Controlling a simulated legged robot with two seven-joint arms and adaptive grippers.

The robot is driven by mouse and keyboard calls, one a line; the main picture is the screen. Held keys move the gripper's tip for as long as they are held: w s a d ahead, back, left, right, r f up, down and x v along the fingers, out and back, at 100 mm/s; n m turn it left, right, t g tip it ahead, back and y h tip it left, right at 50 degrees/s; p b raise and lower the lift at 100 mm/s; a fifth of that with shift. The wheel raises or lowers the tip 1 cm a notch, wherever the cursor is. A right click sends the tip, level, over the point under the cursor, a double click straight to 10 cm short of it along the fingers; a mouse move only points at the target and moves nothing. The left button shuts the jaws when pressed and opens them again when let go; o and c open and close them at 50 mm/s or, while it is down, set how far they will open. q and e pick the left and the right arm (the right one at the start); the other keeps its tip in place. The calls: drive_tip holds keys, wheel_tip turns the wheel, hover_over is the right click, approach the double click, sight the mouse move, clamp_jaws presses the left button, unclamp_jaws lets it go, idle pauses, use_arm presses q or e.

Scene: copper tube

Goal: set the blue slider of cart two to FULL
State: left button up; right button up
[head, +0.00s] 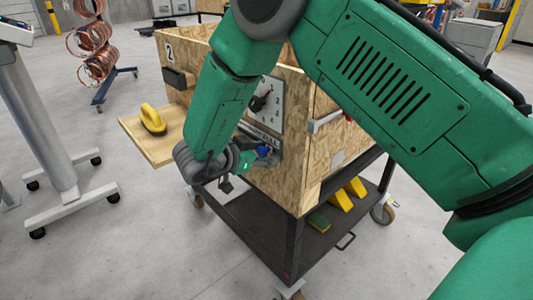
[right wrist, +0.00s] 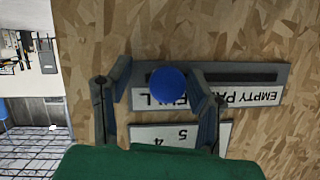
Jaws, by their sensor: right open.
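Cart two is a chipboard crate (head: 180,92) marked 2 on a dark wheeled cart (head: 258,225). The blue slider knob (right wrist: 169,82) sits on a grey slotted plate (right wrist: 284,80) with an upside-down label in the right wrist view: EMPTY at right, a partly covered middle word, FULL at left. The knob appears left of the plate's middle, towards FULL; its exact setting is unclear. My right gripper (right wrist: 160,82) is open, with one finger on each side of the knob; contact is unclear. The knob also shows in the head view (head: 264,152). My left gripper is out of view.
A numbered dial (head: 262,101) is above the slider. A side shelf (head: 136,134) bears a yellow handled object (head: 152,118). Yellow wedges (head: 341,200) and a green-yellow sponge (head: 319,223) lie on the lower deck.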

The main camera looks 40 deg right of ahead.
drive_tip(key=v, duration=1)
drive_tip(key=shift+a+r, duration=0.15)
drive_tip(key=shift+a, duration=0.25)
drive_tip(key=shift+s, duration=0.1)
drive_tip(key=shift+a+r, duration=0.1)
drive_tip(key=shift+a, duration=0.35)
